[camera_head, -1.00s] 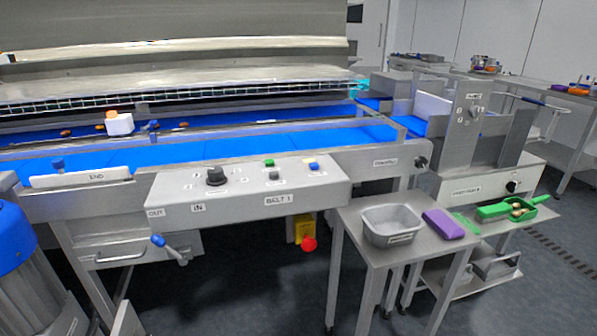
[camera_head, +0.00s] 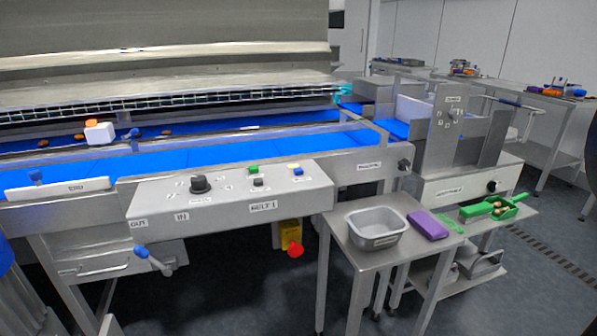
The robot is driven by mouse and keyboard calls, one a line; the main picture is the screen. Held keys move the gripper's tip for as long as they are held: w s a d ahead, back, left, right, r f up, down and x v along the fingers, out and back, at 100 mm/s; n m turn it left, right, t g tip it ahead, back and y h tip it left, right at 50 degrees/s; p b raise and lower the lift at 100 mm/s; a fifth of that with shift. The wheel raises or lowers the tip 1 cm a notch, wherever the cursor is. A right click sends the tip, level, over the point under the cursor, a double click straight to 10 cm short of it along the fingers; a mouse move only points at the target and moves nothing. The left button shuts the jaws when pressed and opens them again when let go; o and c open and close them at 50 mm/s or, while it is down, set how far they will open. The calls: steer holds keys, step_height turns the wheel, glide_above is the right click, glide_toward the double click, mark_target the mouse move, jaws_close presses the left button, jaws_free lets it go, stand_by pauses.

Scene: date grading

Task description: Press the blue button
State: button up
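The blue button (camera_head: 298,171) is a small blue square on the sloped top of the grey BELT 1 control panel (camera_head: 225,213), near its right end. A small yellow piece (camera_head: 294,165) sits right behind it. A green button (camera_head: 253,169) and a dark grey button (camera_head: 258,182) lie to its left. A black knob (camera_head: 199,184) stands farther left on the panel. My gripper is not in view, and nothing touches the panel top.
A blue conveyor belt (camera_head: 200,156) runs behind the panel. A red emergency knob (camera_head: 295,251) hangs below it, and a blue-tipped lever (camera_head: 141,251) juts out at front left. A steel table (camera_head: 345,236) with a grey tub (camera_head: 376,243) stands to the right.

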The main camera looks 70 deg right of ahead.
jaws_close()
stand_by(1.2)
